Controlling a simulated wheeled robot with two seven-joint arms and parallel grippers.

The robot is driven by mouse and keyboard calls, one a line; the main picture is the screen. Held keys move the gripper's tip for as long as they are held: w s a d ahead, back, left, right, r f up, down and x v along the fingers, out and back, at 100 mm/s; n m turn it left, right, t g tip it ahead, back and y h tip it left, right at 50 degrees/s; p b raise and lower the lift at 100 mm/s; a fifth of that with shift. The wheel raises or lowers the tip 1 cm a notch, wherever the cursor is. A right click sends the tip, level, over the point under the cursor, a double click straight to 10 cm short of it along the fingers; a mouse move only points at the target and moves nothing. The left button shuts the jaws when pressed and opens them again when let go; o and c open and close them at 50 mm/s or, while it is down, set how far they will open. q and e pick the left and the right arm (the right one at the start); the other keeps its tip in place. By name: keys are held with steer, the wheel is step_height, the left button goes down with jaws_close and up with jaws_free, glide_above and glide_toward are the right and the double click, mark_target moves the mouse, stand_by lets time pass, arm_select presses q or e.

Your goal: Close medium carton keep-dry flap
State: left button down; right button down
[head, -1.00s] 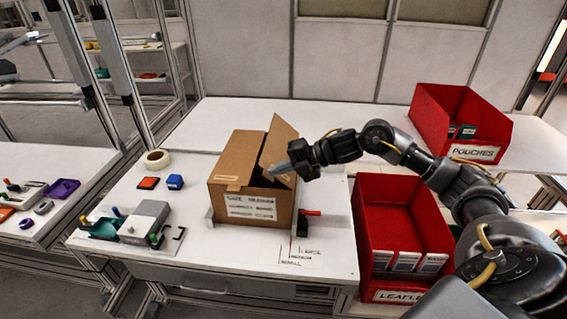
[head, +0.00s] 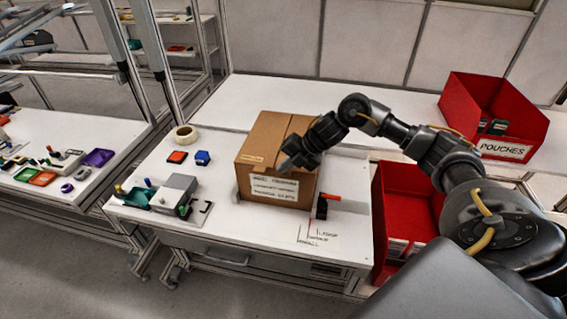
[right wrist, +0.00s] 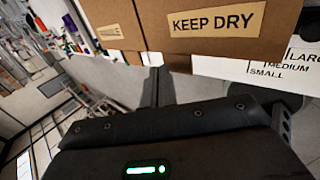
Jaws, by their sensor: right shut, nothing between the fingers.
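The brown cardboard carton (head: 262,150) stands on the white workbench with a printed label on its front. In the head view its top flaps lie roughly level, with a seam between them. My right gripper (head: 287,163) is shut and empty at the front of the carton's top, over the right flap, and hides part of it. In the right wrist view the KEEP DRY flap (right wrist: 270,44) fills the top, just beyond the shut fingers (right wrist: 160,82). I cannot tell whether the fingers touch it. My left gripper is not in view.
A black tool with a red handle (head: 329,197) stands close to the carton's right. Red bins stand right (head: 405,200) and back right (head: 520,120). A tape roll (head: 185,133), small blocks and a grey device (head: 177,190) lie left. The bench front is mostly clear.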

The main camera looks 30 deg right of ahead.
steer(key=shift+w+a+f, duration=0.1)
steer(key=shift+f, duration=0.25)
stand_by(0.3)
steer(key=shift+r, duration=0.1)
steer(key=shift+r+p, duration=0.75)
steer(key=shift+r, duration=0.15)
step_height(320, 180, up, 4)
steer(key=p, duration=0.3)
steer(key=shift+f, duration=0.1)
step_height(320, 180, up, 10)
steer(key=b, duration=0.2)
steer(key=shift+b, duration=0.3)
